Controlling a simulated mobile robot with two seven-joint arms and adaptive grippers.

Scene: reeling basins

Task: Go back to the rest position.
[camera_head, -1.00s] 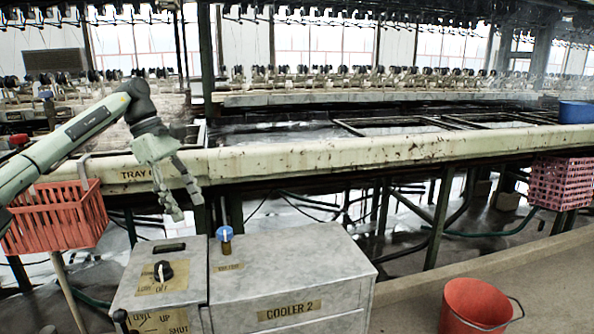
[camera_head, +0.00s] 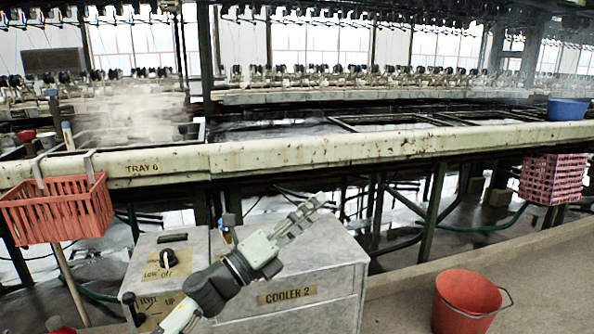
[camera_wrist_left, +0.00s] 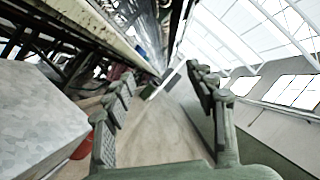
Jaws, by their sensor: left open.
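My left gripper (camera_head: 305,213) is in front of the grey metal cooler box labelled "COOLER 2" (camera_head: 330,275) in the head view, its fingers pointing up and to the right. The arm comes up from the bottom of the picture and covers part of the box's top and front. In the left wrist view the fingers (camera_wrist_left: 160,90) stand wide apart with nothing between them. The grey box also shows at the left of that view (camera_wrist_left: 35,120). My right gripper is not in view.
A red basket (camera_head: 60,212) hangs on the long basin edge (camera_head: 330,150) marked "TRAY 6". A control box with a black knob (camera_head: 165,262) stands left of the cooler. A red bucket (camera_head: 468,300) stands at right. A pink crate (camera_head: 552,180) and blue basin (camera_head: 567,109) are farther right.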

